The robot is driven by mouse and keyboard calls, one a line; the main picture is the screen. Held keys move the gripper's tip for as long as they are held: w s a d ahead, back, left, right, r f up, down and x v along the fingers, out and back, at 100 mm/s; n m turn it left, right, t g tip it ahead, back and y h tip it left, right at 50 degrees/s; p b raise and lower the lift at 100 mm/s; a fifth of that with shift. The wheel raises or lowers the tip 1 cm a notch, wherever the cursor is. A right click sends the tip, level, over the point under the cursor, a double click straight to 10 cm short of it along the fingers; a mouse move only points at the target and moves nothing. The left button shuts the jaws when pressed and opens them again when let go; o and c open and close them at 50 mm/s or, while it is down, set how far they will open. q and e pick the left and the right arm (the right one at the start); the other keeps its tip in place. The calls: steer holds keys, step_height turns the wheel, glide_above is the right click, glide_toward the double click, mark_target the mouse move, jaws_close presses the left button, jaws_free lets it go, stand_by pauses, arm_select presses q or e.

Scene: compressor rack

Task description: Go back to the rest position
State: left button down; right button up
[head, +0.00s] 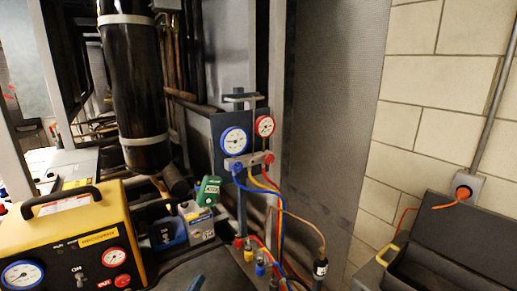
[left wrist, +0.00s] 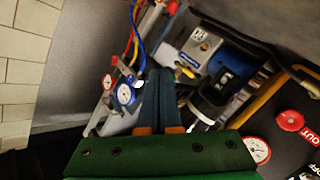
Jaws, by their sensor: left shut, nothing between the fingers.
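My left gripper (left wrist: 162,75) shows in the left wrist view, with its green body along the bottom and its dark fingers pointing up the picture. The fingers are together and hold nothing. In that view the gauge manifold (left wrist: 122,92) is left of the fingertips, and a grey can (left wrist: 196,48) and a dark cylindrical part (left wrist: 213,97) are to their right. In the head view only a small dark tip at the bottom edge may belong to this gripper. My right gripper is in neither view.
In the head view a yellow recovery machine (head: 75,235) stands at left. The manifold (head: 245,160) hangs on a post with blue, yellow and red hoses. A green device (head: 208,190) and a grey can (head: 198,222) stand in the middle. A dark case (head: 455,245) is at right.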

arm_select(q)
steer(key=s+f+m+g, duration=0.1)
steer(key=s+f, duration=0.1)
steer(key=s+f+m+g, duration=0.1)
steer(key=s+f+g, duration=0.1)
steer(key=s+f, duration=0.1)
steer(key=s+f+m+g+y, duration=0.1)
steer(key=s+f+g, duration=0.1)
steer(key=f, duration=0.1)
steer(key=shift+s+f, duration=0.2)
steer(key=shift+s, duration=0.1)
steer(key=s+a+f+m+g+y, duration=0.1)
steer(key=s+f+m+g, duration=0.2)
steer(key=s, duration=0.6)
steer(key=s+a+f+m+g+y, duration=0.1)
steer(key=s+f+g, duration=0.3)
steer(key=s, duration=0.5)
step_height(320, 180, down, 15)
steer(key=s+g, duration=0.1)
steer(key=g, duration=0.1)
steer(key=s+a+f+g, duration=0.1)
steer(key=s+a+f, duration=0.1)
steer(key=s+f, duration=0.8)
steer(key=shift+s+a+f+m, duration=0.25)
steer(key=shift+s+f+m, duration=0.15)
steer(key=shift+s, duration=0.85)
